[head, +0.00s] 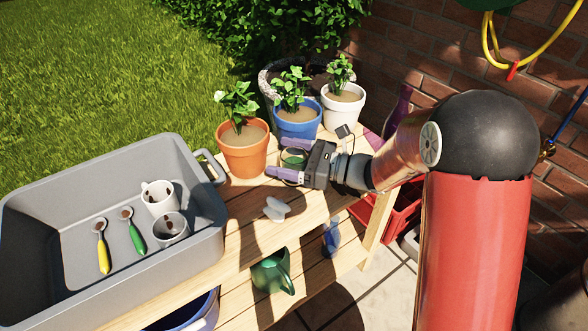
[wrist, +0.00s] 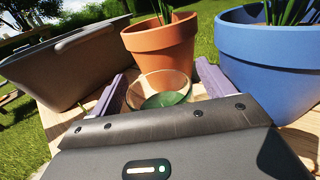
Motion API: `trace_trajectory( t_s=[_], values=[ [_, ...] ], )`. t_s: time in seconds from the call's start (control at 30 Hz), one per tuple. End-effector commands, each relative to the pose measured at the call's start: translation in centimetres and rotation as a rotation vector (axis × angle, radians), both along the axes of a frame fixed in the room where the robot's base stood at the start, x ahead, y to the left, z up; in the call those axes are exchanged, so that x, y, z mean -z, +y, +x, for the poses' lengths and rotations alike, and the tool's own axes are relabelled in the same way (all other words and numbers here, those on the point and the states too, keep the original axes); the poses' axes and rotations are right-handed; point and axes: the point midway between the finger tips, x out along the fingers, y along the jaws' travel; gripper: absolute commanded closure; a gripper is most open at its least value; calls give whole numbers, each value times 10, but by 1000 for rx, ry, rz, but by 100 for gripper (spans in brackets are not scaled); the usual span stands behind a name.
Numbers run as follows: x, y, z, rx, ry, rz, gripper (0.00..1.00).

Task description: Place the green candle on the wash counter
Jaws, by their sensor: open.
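The green candle (head: 293,157) sits in a clear glass on the wooden table, in front of the potted plants. In the wrist view the candle (wrist: 163,100) shows between the two purple fingers. My gripper (head: 277,158) is open, with one finger on each side of the glass; I cannot tell whether either touches it. A large grey basin (head: 120,158) stands at the left of the table. It holds two cups (head: 161,197) and two spoons (head: 132,230). I cannot tell which surface is the wash counter.
An orange pot (head: 243,155), a blue pot (head: 298,122) and a white pot (head: 343,108) stand close behind the candle. A small white object (head: 276,209) lies in front of it. A green watering can (head: 273,272) is on the lower shelf.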

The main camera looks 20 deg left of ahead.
Motion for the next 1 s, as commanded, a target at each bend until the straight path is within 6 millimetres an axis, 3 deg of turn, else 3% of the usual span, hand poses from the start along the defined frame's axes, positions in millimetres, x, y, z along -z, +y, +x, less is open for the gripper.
trace_trajectory(
  t_s=[0.23, 0.6, 0.77, 1.0],
  values=[
    [0, 1, 0, 1, 0, 0, 21],
    [0, 1, 0, 1, 0, 0, 69],
    [-1, 1, 0, 1, -1, 2, 87],
    [-3, 1, 0, 1, -2, 2, 87]
  ],
)
